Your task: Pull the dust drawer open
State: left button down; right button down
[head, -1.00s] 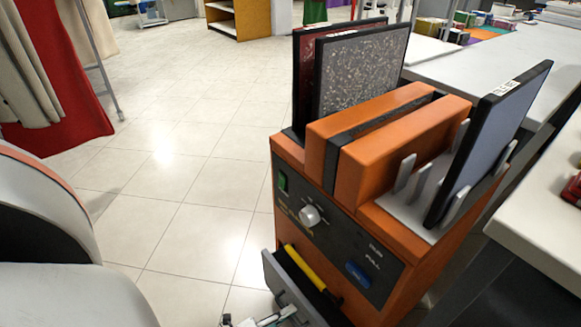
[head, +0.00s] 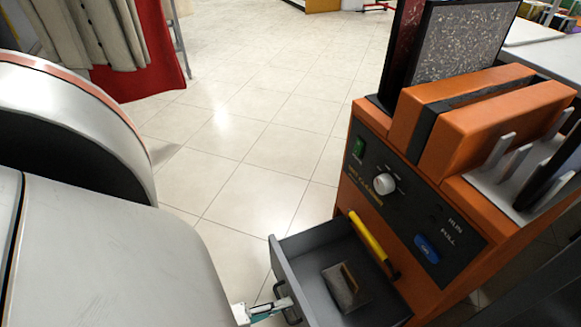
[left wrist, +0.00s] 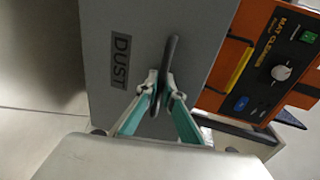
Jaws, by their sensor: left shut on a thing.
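The grey dust drawer (head: 281,265) stands pulled out from the front of the orange mat cleaner (head: 463,290). A dark grey block-like thing (head: 345,287) lies inside it. In the left wrist view the drawer front (left wrist: 140,40) carries the word DUST. My left gripper (left wrist: 162,98) is shut on the dark bar handle (left wrist: 171,58) of the drawer, its teal fingers on either side. In the head view my left gripper (head: 266,311) shows at the bottom edge, against the drawer front. My right gripper is not in view.
A yellow bar (head: 369,237) runs along the machine front above the drawer. The panel has a white knob (head: 385,184), a green switch (head: 358,147) and a blue button (head: 427,248). Tiled floor (head: 255,180) is free left of the machine. A red cloth (head: 150,55) hangs at upper left.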

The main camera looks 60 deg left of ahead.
pick_arm(q)
jog(key=shift+s+a, duration=0.1)
jog(key=shift+s, duration=0.1)
jog(key=c, duration=2.5)
grip_release()
jog(key=shift+s, duration=0.1)
jog(key=v, duration=1.2)
